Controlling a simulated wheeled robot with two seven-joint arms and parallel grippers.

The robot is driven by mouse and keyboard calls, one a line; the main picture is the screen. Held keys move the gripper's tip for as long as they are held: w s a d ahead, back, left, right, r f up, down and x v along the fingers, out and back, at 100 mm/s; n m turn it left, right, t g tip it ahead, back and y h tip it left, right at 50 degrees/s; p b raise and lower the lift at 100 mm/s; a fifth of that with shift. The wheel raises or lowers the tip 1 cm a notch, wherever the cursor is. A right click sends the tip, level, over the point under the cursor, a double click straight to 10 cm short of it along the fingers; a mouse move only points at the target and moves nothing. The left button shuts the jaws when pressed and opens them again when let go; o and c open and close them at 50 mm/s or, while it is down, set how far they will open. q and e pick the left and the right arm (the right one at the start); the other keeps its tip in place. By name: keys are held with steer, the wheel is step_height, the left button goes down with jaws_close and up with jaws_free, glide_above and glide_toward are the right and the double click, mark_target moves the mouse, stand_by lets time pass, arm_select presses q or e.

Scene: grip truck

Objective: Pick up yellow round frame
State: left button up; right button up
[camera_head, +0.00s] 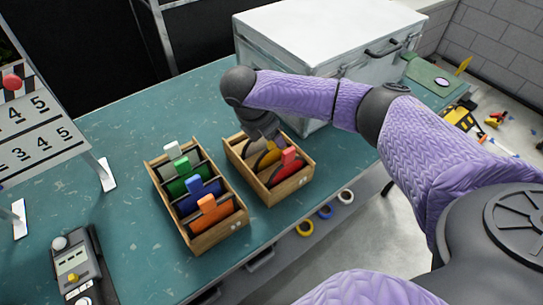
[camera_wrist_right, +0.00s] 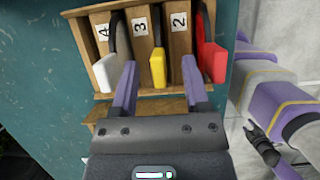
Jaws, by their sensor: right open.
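The yellow round frame (camera_head: 267,159) stands on edge in the right wooden box, between a pale frame and a red frame (camera_head: 288,163). In the right wrist view its yellow tab (camera_wrist_right: 157,68) shows between my fingers, at the slot labelled 3. My right gripper (camera_head: 268,138) reaches down over this box from above. Its two purple fingers (camera_wrist_right: 158,78) are open, one on each side of the yellow tab, with gaps visible. In the head view the gripper partly hides the frame. A dark gripper-like end (camera_wrist_right: 262,146), probably my left gripper, shows small in the wrist view.
A second wooden box (camera_head: 205,240) with white, green, blue and orange frames stands to the left. A large white case (camera_head: 300,40) stands close behind the right box. The red tab (camera_wrist_right: 214,62) and white tab (camera_wrist_right: 105,72) flank the fingers. Teal table is clear around the boxes.

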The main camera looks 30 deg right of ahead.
mark_target(273, 156)
steer(key=x, duration=0.3)
steer(key=shift+f+b, duration=0.15)
steer(key=shift+b, duration=0.15)
steer(key=shift+c, duration=0.3)
jaws_close()
